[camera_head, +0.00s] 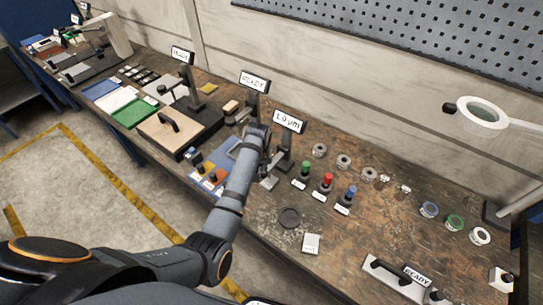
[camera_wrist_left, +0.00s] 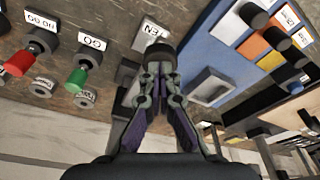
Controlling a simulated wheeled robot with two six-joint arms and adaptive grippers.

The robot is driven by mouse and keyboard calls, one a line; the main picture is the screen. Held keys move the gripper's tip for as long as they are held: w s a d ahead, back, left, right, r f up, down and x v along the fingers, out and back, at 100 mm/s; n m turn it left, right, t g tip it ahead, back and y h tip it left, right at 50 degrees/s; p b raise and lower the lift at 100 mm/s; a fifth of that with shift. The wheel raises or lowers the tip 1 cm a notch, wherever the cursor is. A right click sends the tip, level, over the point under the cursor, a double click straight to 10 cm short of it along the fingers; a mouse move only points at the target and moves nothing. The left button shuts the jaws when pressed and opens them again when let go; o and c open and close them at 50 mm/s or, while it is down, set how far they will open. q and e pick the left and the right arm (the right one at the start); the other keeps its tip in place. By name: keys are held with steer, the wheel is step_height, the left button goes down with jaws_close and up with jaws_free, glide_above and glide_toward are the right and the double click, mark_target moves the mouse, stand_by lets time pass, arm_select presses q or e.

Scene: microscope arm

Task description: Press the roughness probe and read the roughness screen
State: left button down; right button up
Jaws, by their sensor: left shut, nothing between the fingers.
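The roughness screen (camera_head: 288,121) stands upright at the back of the bench in the head view and reads "1.0 µm". My left gripper (camera_head: 268,168) is just below it, pointing down at the bench, partly hidden by my own wrist. In the left wrist view the left gripper (camera_wrist_left: 160,75) is shut and empty. Its tips are right at a round black knob (camera_wrist_left: 160,55), which looks like the roughness probe; whether they touch or press it down I cannot tell. A partly covered label (camera_wrist_left: 155,33) beside the knob ends in "EN". My right gripper is out of view.
Green (camera_head: 305,168), red (camera_head: 327,180) and blue (camera_head: 350,193) knobs stand just right of the left gripper. A blue board (camera_head: 215,158) with coloured pieces lies to its left. Another screen (camera_head: 254,82) reads "READY". A magnifier (camera_head: 482,112) overhangs the right side.

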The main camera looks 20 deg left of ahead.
arm_select(q)
steer(key=shift+s+f, duration=0.2)
steer(key=r+p, duration=0.2)
steer(key=p, duration=0.1)
steer(key=shift+w+r, duration=0.2)
steer(key=shift+r, duration=0.45)
steer(key=shift+w+r, duration=0.1)
steer(key=shift+r, duration=1.65)
steer(key=shift+r, duration=0.15)
steer(key=v, duration=0.7)
steer(key=shift+r, duration=0.1)
